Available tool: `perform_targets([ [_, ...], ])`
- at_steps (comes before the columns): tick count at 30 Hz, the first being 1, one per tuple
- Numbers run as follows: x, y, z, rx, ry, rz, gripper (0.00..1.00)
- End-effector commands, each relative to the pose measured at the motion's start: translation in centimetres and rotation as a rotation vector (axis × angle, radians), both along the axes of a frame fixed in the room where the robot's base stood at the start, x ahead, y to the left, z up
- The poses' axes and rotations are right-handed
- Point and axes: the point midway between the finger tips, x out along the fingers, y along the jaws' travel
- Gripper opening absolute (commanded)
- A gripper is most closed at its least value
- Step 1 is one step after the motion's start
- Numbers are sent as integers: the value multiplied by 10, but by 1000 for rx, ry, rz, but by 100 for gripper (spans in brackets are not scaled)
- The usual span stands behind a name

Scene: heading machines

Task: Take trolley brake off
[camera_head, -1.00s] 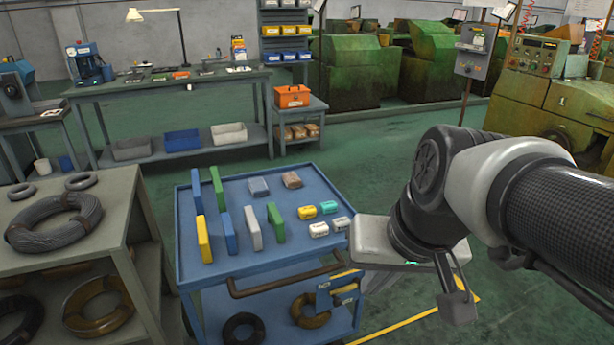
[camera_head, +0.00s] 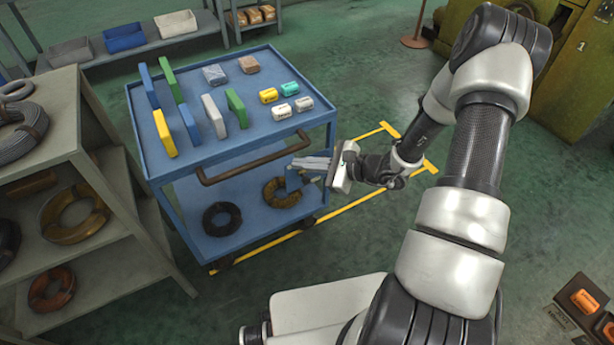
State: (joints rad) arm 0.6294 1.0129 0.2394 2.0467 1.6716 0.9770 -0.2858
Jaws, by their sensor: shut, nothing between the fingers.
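The blue trolley (camera_head: 235,150) stands left of centre, with several coloured blocks on its top and a brown push handle (camera_head: 255,166) along its near side. A blue bracket-like part (camera_head: 293,181) sits below the right end of the handle, at the near right corner; it may belong to the brake, but I cannot tell its setting. My gripper (camera_head: 308,162) is beside this part, with its fingers pointing left. It is shut with nothing held. Whether the fingers touch the part is not clear.
Two coil rings (camera_head: 283,192) lie on the trolley's lower shelf. A grey shelf unit (camera_head: 60,150) with wire coils stands close on the left. Yellow floor lines (camera_head: 385,186) edge the trolley's spot. A green machine (camera_head: 570,80) is at right. The floor between is clear.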

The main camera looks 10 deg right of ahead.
Motion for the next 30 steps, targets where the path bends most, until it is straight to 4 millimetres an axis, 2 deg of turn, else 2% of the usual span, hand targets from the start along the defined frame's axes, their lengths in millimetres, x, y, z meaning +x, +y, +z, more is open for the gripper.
perform_targets([
  [1, 1, -11, -33, 71, 57, -110, 0],
  [6, -2, -44, -124, 238, 213, -448, 0],
  [9, -11, -56, -165, 300, 286, -592, 0],
  [12, -19, -62, -191, 337, 333, -685, 0],
  [16, -25, -64, -206, 355, 362, -737, 0],
  [26, -25, -64, -208, 355, 364, -740, 0],
  [30, -17, -61, -212, 354, 362, -738, 0],
])
